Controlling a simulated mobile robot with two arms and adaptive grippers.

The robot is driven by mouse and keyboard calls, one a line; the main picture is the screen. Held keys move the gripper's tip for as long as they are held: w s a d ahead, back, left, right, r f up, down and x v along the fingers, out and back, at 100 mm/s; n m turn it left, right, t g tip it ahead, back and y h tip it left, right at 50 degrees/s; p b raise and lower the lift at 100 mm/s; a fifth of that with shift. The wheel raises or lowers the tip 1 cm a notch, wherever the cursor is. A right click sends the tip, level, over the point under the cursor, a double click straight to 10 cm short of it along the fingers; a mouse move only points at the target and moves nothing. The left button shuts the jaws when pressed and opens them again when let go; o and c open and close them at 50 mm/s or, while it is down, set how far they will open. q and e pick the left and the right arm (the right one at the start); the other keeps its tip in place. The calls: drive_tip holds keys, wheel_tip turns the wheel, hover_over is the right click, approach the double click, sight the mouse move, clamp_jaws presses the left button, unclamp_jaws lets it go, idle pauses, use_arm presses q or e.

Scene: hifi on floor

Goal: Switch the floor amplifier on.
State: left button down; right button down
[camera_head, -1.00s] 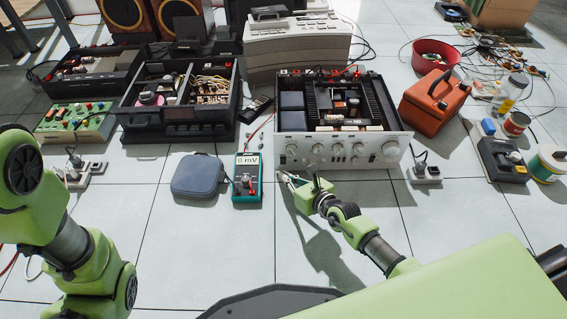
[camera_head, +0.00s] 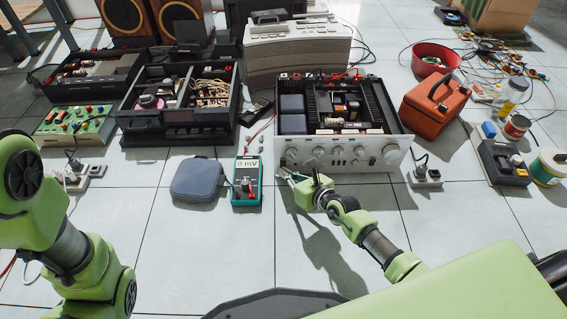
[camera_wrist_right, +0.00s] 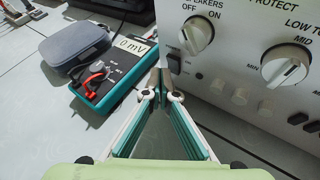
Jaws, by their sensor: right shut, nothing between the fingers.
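The floor amplifier (camera_head: 340,152) is silver-fronted with its top open, and stands at the centre of the head view. Its front panel with knobs and buttons fills the right of the right wrist view (camera_wrist_right: 225,70). A speakers knob (camera_wrist_right: 197,34) marked OFF and ON is above and right of the fingertips. My right gripper (camera_head: 284,172) is shut and empty at the panel's lower left end. In the wrist view its fingertips (camera_wrist_right: 161,80) meet beside a small dark part (camera_wrist_right: 173,63) of the panel; I cannot tell whether they touch it. My left gripper is out of view.
A teal multimeter (camera_head: 247,180) reading 0 mV and a blue-grey case (camera_head: 198,180) lie left of my right gripper. A power socket block (camera_head: 425,177) and an orange toolbox (camera_head: 434,104) are to the right. The front floor tiles are mostly clear.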

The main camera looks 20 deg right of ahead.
drive_tip(key=shift+w, duration=0.15)
idle(0.7)
drive_tip(key=shift+w+d, duration=0.1)
drive_tip(key=shift+w, duration=0.15)
drive_tip(key=shift+w+d, duration=0.1)
drive_tip(key=shift+w, duration=0.15)
idle(0.6)
drive_tip(key=shift+s+r, duration=0.1)
drive_tip(key=shift+s+p, duration=0.35)
drive_tip(key=shift+p, duration=0.1)
drive_tip(key=shift+s+a, duration=0.2)
drive_tip(key=shift+s+a+p, duration=0.15)
drive_tip(key=shift+s+p, duration=0.25)
drive_tip(key=shift+s, duration=0.15)
drive_tip(key=shift+s+a+p, duration=0.15)
drive_tip(key=shift+s+p, duration=0.25)
drive_tip(key=shift+s, duration=0.1)
drive_tip(key=shift+s+a+f+p, duration=0.2)
drive_tip(key=shift+s+p, duration=0.05)
drive_tip(key=shift+s, duration=0.45)
drive_tip(key=shift+s+a+f+p, duration=0.2)
drive_tip(key=shift+s+p, duration=0.05)
drive_tip(key=shift+s, duration=0.4)
